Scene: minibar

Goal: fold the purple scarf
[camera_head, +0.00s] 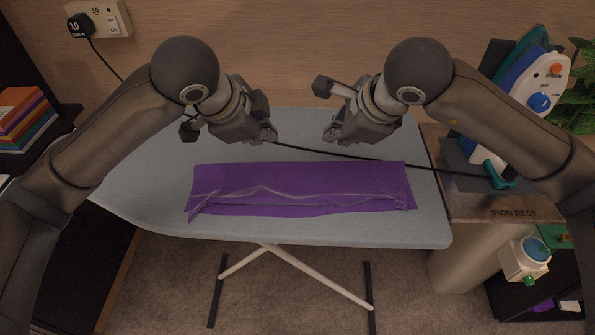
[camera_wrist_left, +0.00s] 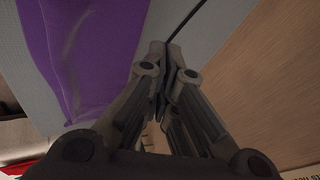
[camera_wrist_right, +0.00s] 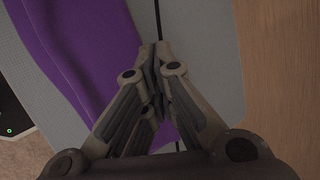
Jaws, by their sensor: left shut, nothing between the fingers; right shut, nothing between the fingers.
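The purple scarf (camera_head: 300,190) lies on the grey-blue ironing board (camera_head: 130,185) as a long, wide strip. A wrinkled edge runs along its length, and a small corner sticks out at its lower left. My left gripper (camera_head: 270,137) is shut and empty above the board, behind the scarf's left part. My right gripper (camera_head: 331,137) is shut and empty behind the scarf's right part. Both are apart from the cloth. The scarf also shows in the left wrist view (camera_wrist_left: 75,50) and in the right wrist view (camera_wrist_right: 85,55).
A black cord (camera_head: 345,155) runs across the board behind the scarf to the iron (camera_head: 525,95) on its rest (camera_head: 500,207) at the right. A wall socket (camera_head: 100,18) is at the back left. Stacked coloured items (camera_head: 25,115) stand at the left.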

